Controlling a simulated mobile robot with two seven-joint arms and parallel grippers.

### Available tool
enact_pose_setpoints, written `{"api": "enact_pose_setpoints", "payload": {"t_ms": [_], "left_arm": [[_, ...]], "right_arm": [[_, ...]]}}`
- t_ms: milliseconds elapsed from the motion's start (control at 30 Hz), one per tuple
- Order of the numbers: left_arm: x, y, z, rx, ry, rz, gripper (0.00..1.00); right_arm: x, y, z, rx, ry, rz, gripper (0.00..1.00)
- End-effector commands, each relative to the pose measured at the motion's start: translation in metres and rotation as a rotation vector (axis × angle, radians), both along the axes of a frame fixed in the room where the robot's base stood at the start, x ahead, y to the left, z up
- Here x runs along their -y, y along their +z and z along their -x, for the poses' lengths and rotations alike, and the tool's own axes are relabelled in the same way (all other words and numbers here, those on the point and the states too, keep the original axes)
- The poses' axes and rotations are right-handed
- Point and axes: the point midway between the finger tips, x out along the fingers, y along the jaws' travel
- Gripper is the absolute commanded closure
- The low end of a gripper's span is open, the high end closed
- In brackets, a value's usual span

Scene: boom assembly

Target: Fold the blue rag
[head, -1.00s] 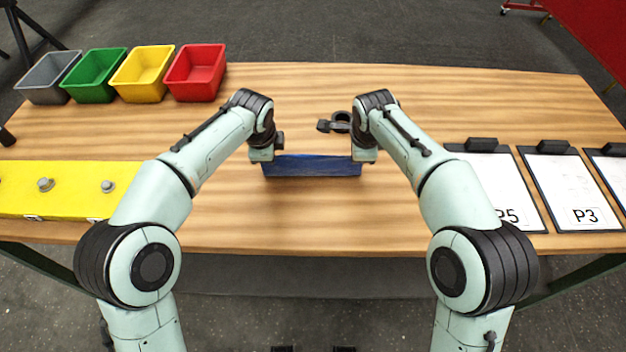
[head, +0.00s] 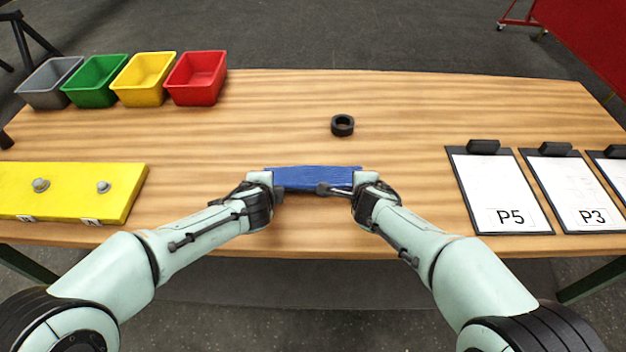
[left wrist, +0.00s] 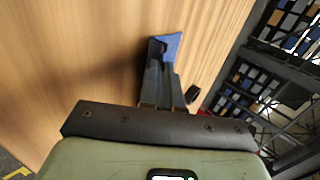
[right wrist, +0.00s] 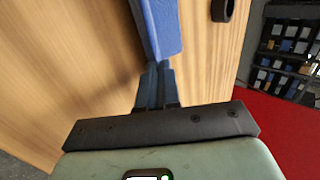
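The blue rag (head: 315,177) is a narrow strip across the middle of the table, between my two grippers. My left gripper (head: 270,182) is at its left end and my right gripper (head: 352,183) at its right end. In the left wrist view, the fingers (left wrist: 160,62) are close together with a rag corner (left wrist: 170,44) at their tips. In the right wrist view, the fingers (right wrist: 154,82) are also close together, and the rag (right wrist: 160,28) extends from their tips. Both grippers look shut on the rag. Its underside is hidden.
A black ring (head: 342,125) lies behind the rag. Grey, green, yellow and red bins (head: 195,78) stand at the back left. A yellow board (head: 70,192) lies at left, and clipboards (head: 500,190) lie at right. The table around the rag is clear.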

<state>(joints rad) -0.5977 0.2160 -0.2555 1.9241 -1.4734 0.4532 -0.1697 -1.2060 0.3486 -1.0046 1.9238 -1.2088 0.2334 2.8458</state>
Motion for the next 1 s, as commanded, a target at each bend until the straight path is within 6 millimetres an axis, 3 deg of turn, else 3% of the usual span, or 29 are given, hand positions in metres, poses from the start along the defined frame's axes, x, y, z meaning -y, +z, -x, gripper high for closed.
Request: {"api": "enact_pose_setpoints", "payload": {"t_ms": [333, 1000], "left_arm": [[-0.001, -0.009, 0.005, 0.070, 0.001, -0.003, 1.00], [0.001, -0.013, 0.008, 0.114, -0.004, 0.003, 1.00]], "right_arm": [[-0.004, -0.027, 0.009, 0.020, 0.009, 0.001, 1.00], [0.000, -0.012, 0.009, 0.111, 0.003, -0.006, 1.00]]}}
